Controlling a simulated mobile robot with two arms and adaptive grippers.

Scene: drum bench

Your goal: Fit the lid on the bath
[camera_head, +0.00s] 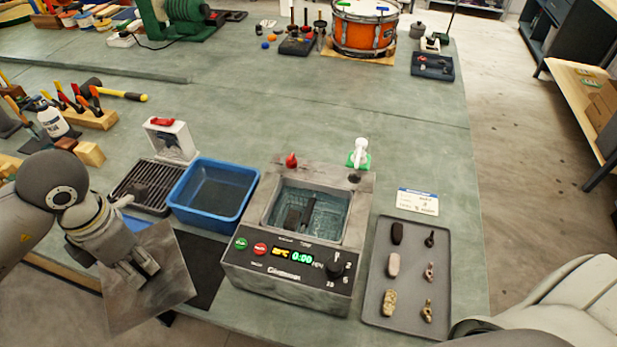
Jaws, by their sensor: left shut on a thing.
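The bath (310,212) is a grey metal ultrasonic cleaner on the bench, open at the top. Liquid and a dark item show inside its tank; its front panel has a lit display, buttons and a knob. The lid (172,289) looks like a flat grey metal plate. My left gripper (142,275) is shut on the lid and holds it tilted at the bench's front edge, left of the bath and apart from it. The fingers partly cover the lid. Part of my right arm shows at the lower right, but its gripper is out of view.
A grey tray (408,272) with several small parts lies right of the bath. A red knob and a white-and-green bottle (359,153) are behind the tank.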

